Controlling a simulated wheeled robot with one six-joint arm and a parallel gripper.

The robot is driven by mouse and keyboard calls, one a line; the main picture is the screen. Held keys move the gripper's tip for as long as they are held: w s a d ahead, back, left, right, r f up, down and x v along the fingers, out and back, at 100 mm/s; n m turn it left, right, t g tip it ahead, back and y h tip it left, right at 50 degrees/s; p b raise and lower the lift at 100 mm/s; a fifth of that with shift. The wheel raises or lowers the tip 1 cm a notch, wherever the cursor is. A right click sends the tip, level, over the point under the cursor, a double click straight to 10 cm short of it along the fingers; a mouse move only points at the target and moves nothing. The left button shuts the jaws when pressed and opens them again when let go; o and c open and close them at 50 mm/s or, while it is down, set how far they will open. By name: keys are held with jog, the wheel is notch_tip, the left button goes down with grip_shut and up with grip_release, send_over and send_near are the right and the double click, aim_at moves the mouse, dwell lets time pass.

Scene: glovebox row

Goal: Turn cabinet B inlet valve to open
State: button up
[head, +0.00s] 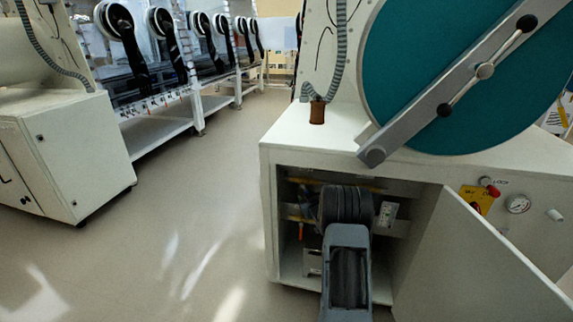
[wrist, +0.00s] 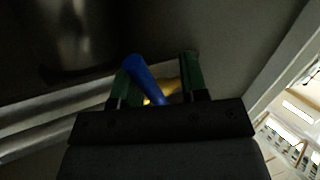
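In the wrist view a blue valve lever (wrist: 146,79) stands tilted between the two green-tipped fingers of my gripper (wrist: 157,82). The lever lies close to the left finger, and a clear gap shows between it and the right finger. My gripper is open. A yellow part (wrist: 160,93) shows dimly behind the lever. In the head view my arm reaches into the open low cabinet (head: 268,185) and hides the gripper and the lever. Brass-coloured pipes (head: 300,218) run across inside. No letter naming the cabinet can be read.
The cabinet door (head: 470,265) is swung open to the right of my arm. An orange-red handle (head: 301,231) hangs inside, left of the arm. A white label (head: 388,212) is on the right inside. A large teal round door (head: 450,70) is above. The floor (head: 190,210) at left is clear.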

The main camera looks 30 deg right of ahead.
jog(key=s+a+m+t+p, duration=0.2)
jog(key=s+a+m+p, duration=0.15)
jog(key=s, duration=0.85)
jog(key=w+a+r+n+g+p, duration=0.1)
jog(key=a+r+g+p, duration=0.2)
jog(key=r, duration=0.4)
jog(key=w+a+r+g+p, duration=0.1)
jog(key=a+r+p, duration=0.25)
jog(key=r, duration=0.35)
jog(key=s+a+r+g+p, duration=0.2)
jog(key=a+r+p, duration=0.2)
jog(key=r, duration=0.3)
jog(key=s+a+r+g+p, duration=0.2)
jog(key=s+a+r+p, duration=0.1)
jog(key=a+r+p, duration=0.2)
jog(key=shift+s+a+r+p, duration=0.25)
jog(key=shift+r+p, duration=0.35)
jog(key=shift+r, duration=0.65)
